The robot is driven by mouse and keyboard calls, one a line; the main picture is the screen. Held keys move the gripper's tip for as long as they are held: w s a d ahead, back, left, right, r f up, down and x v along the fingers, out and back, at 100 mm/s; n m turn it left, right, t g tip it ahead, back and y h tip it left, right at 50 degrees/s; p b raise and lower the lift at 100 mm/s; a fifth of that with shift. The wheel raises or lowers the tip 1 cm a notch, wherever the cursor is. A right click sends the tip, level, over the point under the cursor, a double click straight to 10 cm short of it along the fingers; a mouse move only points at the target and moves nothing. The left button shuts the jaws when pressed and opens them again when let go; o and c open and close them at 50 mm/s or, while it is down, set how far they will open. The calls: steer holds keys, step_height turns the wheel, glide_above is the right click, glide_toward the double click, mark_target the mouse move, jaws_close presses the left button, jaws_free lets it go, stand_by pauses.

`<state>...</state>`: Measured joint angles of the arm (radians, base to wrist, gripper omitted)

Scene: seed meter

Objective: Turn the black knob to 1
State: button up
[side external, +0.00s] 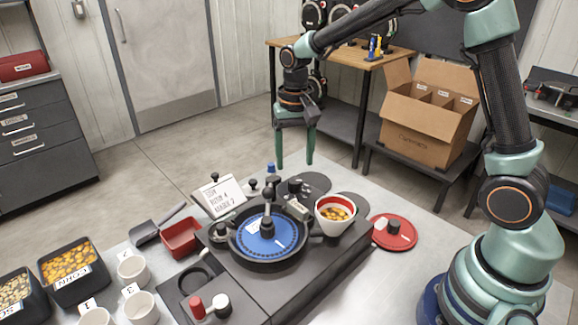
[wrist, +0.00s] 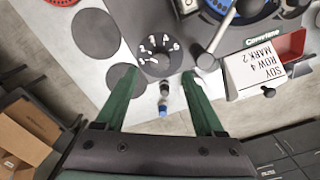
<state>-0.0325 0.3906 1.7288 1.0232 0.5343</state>
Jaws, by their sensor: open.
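The black knob (wrist: 158,56) sits in a dark round dial with white numbers on the seed meter, between my fingertips in the wrist view. Its pointer direction is too small to read. In the side view a small black knob (side external: 294,186) shows at the back of the meter, below my gripper. My gripper (side external: 295,163) has two green fingers, spread apart and pointing down, with nothing between them. In the wrist view my gripper (wrist: 159,73) has a fingertip on each side of the dial's near edge, apparently above it. Contact is not seen.
A blue seed plate (side external: 268,238) with a crank sits in front of the dial. A card (side external: 220,194) reading "SOY ROW 4 MARK 2" stands left. Small posts, one blue-topped (wrist: 163,108), stand near the dial.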

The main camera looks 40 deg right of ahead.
mark_target(295, 180)
step_height(295, 180, down, 6)
steer(key=shift+f, duration=0.1)
stand_by(0.4)
jaws_close()
